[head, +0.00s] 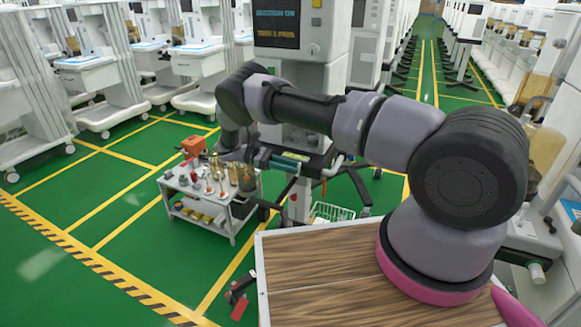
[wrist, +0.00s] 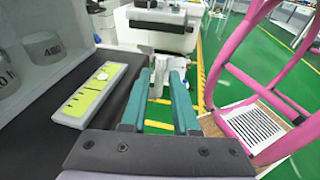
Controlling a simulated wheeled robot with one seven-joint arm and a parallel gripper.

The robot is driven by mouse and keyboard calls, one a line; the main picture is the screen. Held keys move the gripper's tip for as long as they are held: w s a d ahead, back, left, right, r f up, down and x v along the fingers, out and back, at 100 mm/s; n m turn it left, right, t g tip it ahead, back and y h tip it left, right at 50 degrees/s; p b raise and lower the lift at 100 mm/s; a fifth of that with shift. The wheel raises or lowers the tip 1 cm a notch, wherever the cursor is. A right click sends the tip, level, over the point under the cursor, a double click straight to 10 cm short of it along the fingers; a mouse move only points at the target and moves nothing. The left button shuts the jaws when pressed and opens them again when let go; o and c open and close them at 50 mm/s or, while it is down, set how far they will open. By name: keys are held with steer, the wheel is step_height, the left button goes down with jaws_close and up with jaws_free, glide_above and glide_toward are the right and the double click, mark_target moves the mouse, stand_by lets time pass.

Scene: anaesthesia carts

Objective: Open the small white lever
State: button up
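In the wrist view my gripper (wrist: 163,82) has two teal fingers with a gap between them, through which green floor and a yellow line show. It is open and nothing is clearly held. A small white part (wrist: 200,76), possibly the lever, stands just beyond and right of the fingertips; I cannot tell whether they touch. A dark shelf of the cart, with a green-yellow label panel (wrist: 92,95), lies left of the fingers.
A small white trolley (head: 215,205) with bottles and an orange device (head: 193,145) stands left of the cart. A wire basket (head: 332,212) sits low on the cart. In the wrist view, clear containers (wrist: 42,48) stand at upper left.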

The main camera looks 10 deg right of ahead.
steer(key=v, duration=0.7)
steer(key=shift+w+a, duration=0.15)
steer(key=shift+a, duration=0.1)
stand_by(0.3)
